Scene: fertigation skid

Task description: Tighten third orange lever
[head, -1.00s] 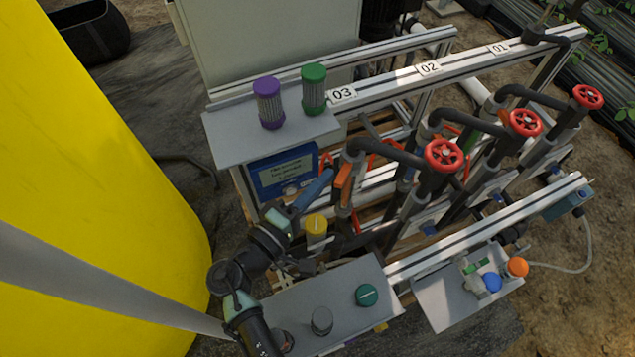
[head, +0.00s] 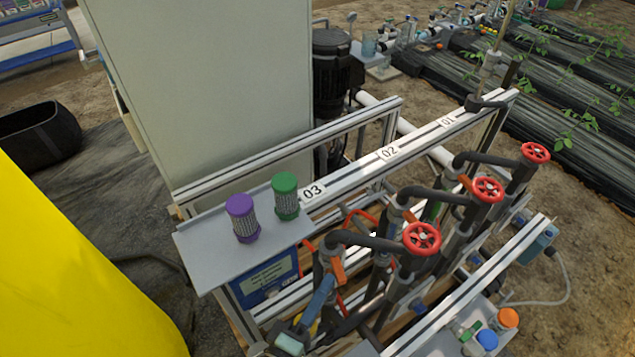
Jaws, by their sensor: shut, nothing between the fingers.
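An orange lever (head: 338,270) sits at the near end of the row, below the 03 label. Another orange lever (head: 410,216) is by the middle line, and a third one (head: 465,183) is by the far line under 01; both are small and partly hidden by pipes. My gripper (head: 330,280) comes up from the bottom edge. Its narrow blue end is shut and empty, with its tip right beside the near orange lever. I cannot tell whether they touch.
Red handwheels (head: 422,239) on dark pipes stand right of the levers. A grey shelf (head: 200,265) holds a purple filter (head: 242,218) and a green filter (head: 286,196). A yellow tank (head: 70,290) is at left. Metal rails frame the skid.

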